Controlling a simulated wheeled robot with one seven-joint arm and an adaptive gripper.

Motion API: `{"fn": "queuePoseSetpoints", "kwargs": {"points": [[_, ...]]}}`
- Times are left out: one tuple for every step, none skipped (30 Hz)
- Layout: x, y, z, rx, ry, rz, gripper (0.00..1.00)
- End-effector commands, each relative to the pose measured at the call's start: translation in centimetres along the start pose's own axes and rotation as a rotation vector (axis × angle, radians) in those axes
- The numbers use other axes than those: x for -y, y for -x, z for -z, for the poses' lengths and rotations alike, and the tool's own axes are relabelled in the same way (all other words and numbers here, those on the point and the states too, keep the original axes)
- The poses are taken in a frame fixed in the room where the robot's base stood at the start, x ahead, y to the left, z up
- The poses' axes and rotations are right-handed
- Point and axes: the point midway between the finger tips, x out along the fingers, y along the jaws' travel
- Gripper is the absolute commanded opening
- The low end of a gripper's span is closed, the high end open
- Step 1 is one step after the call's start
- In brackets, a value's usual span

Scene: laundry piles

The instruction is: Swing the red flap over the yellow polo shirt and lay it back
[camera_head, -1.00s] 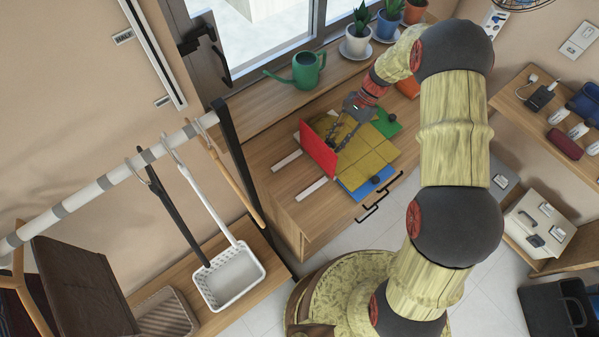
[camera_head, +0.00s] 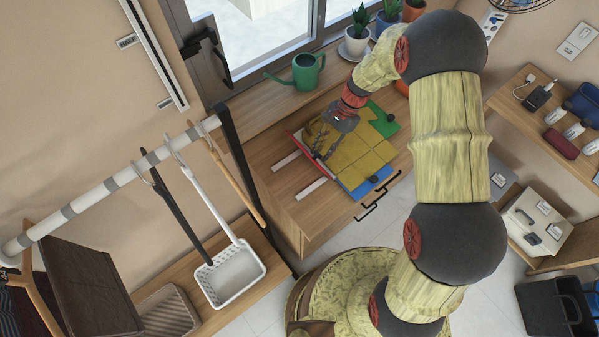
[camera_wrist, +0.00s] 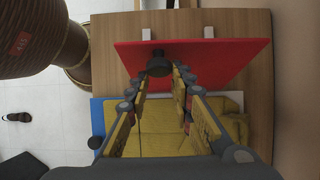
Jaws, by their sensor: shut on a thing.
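The red flap (camera_head: 297,143) stands tilted up at the left side of the folding board. It shows almost edge-on in the head view. In the wrist view the flap (camera_wrist: 215,58) shows its broad shirt-side face, with a dark knob (camera_wrist: 159,66) on it. My gripper (camera_head: 320,154) is at this flap, its fingers around the knob and shut on it; the exact contact is partly hidden. The yellow polo shirt (camera_head: 360,152) lies on the board right of the flap and below the fingers in the wrist view (camera_wrist: 155,143).
The board's blue panel (camera_head: 364,188) is at the front and its green panel (camera_head: 383,121) at the back right. Two white strips (camera_head: 287,161) lie on the wooden top left of the flap. A green watering can (camera_head: 305,72) and potted plants (camera_head: 355,38) stand behind.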

Motion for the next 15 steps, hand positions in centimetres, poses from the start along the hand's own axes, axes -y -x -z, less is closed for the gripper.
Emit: {"fn": "queuePoseSetpoints", "kwargs": {"points": [[-0.2,-0.1,-0.1,0.003,0.0,-0.004,0.14],[-0.1,-0.1,-0.1,0.003,0.0,-0.004,0.14],[-0.1,-0.1,-0.1,0.003,0.0,-0.004,0.14],[-0.1,-0.1,-0.1,0.003,0.0,-0.004,0.14],[-0.1,-0.1,-0.1,0.003,0.0,-0.004,0.14],[-0.1,-0.1,-0.1,0.003,0.0,-0.004,0.14],[-0.1,-0.1,-0.1,0.002,0.0,-0.004,0.13],[-0.1,-0.2,-0.2,0.0,0.001,-0.004,0.13],[-0.1,-0.3,-0.5,-0.004,0.001,-0.005,0.14],[-0.1,-0.5,-0.7,-0.01,0.001,-0.005,0.14],[-0.1,-0.7,-0.9,-0.018,0.002,-0.005,0.14],[-0.1,-1.0,-1.4,-0.029,0.004,-0.006,0.14],[-0.2,-1.2,-1.6,-0.038,0.004,-0.006,0.14],[-0.2,-1.5,-1.9,-0.046,0.003,-0.006,0.14],[-0.1,-1.8,-2.3,-0.057,0.003,-0.006,0.14]]}}
